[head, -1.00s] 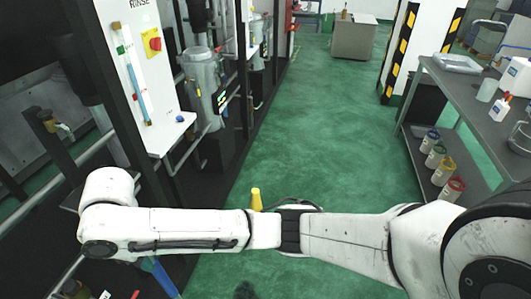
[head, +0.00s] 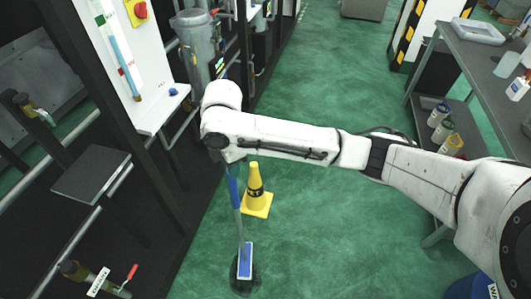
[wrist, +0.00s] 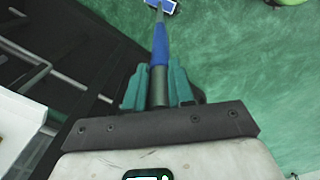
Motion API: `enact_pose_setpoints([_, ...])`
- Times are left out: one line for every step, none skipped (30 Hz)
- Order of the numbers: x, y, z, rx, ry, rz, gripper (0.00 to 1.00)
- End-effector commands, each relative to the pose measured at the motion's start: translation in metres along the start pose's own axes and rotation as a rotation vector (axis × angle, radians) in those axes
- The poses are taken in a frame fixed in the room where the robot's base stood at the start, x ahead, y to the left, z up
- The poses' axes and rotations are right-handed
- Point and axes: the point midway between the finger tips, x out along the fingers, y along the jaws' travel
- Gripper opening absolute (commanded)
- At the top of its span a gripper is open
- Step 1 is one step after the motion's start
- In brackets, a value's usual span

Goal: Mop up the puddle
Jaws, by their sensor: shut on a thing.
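In the head view the mop (head: 237,203) hangs down from my arm, nearly upright. The gripper's fingers are hard to make out in the head view.
A yellow wet-floor cone (head: 256,188) stands just behind the mop. Dark machine frames with a grey shelf (head: 92,175) line the left. A grey bench (head: 485,75) with bottles stands at right. A blue bucket (head: 462,290) shows at lower right. Green floor between is clear.

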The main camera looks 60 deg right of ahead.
Motion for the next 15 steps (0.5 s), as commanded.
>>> enact_pose_setpoints([-0.004, 0.0, 0.015, -0.057, -0.004, 0.002, 0.0])
enact_pose_setpoints([-0.005, -0.001, 0.022, -0.098, -0.005, 0.0, 0.0])
enact_pose_setpoints([-0.004, -0.003, 0.031, -0.153, -0.004, -0.003, 0.0])
enact_pose_setpoints([-0.004, -0.004, 0.038, -0.192, -0.004, -0.005, 0.0])
enact_pose_setpoints([-0.004, -0.006, 0.044, -0.23, -0.005, -0.008, 0.0])
enact_pose_setpoints([-0.004, -0.008, 0.052, -0.277, -0.004, -0.01, 0.0])
enact_pose_setpoints([-0.004, -0.009, 0.058, -0.309, -0.003, -0.013, 0.0])
enact_pose_setpoints([-0.003, -0.011, 0.063, -0.342, -0.003, -0.017, 0.0])
enact_pose_setpoints([-0.003, -0.013, 0.07, -0.378, -0.002, -0.02, 0.0])
enact_pose_setpoints([-0.002, -0.015, 0.073, -0.404, -0.001, -0.021, 0.0])
enact_pose_setpoints([-0.002, -0.016, 0.077, -0.426, -0.001, -0.023, 0.0])
enact_pose_setpoints([-0.002, -0.018, 0.082, -0.453, 0.001, -0.025, 0.0])
enact_pose_setpoints([-0.001, -0.019, 0.084, -0.471, 0.002, -0.027, 0.0])
enact_pose_setpoints([-0.001, -0.02, 0.086, -0.484, 0.003, -0.028, 0.0])
enact_pose_setpoints([0.0, -0.021, 0.089, -0.5, 0.004, -0.03, 0.0])
